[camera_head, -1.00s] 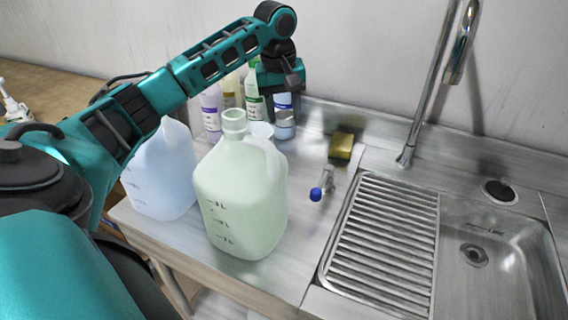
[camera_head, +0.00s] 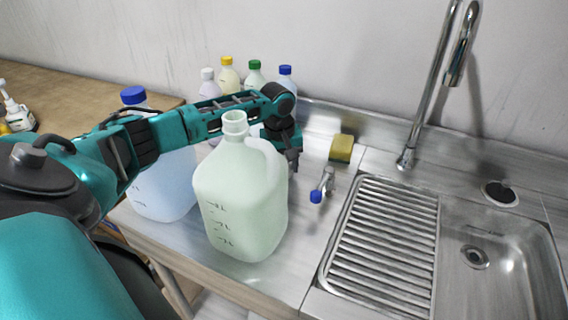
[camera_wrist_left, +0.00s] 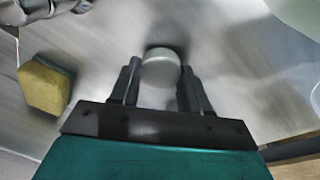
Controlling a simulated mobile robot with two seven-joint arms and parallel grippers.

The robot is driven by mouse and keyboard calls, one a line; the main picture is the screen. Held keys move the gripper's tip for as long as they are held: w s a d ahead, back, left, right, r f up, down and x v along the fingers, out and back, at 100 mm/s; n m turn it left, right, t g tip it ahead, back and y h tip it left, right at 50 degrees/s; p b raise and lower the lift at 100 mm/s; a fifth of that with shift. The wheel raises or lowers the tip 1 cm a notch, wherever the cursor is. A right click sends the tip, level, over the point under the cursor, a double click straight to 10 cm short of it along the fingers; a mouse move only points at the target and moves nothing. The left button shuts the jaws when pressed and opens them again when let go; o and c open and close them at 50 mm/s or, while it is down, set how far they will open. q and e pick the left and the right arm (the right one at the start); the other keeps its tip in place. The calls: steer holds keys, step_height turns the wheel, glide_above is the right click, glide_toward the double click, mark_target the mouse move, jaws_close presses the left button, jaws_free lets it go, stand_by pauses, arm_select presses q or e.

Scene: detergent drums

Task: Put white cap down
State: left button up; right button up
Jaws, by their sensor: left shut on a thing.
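The white cap (camera_wrist_left: 161,66) is between the two fingers of my left gripper (camera_wrist_left: 158,85) in the left wrist view, which is shut on it. In the head view my left gripper (camera_head: 292,162) is low over the metal counter, just right of the green drum, and the cap is hard to make out there. Whether the cap touches the counter cannot be told. The translucent green drum (camera_head: 240,200) stands upright with its neck (camera_head: 235,122) uncapped. My right gripper is not in view.
A bluish drum (camera_head: 160,190) with a blue cap stands left, partly behind my arm. Several capped bottles (camera_head: 228,78) line the wall. A yellow sponge (camera_head: 341,148) and a small blue-ended item (camera_head: 320,188) lie right of my gripper. The ribbed drainboard (camera_head: 385,245) and sink are further right.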

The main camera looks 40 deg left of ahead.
arm_select(q)
steer(key=shift+f, duration=0.6)
steer(key=o, duration=1)
steer(key=r, duration=0.4)
steer(key=s+r, duration=0.1)
steer(key=r, duration=0.8)
steer(key=shift+s+d+r, duration=0.1)
steer(key=shift+s, duration=0.25)
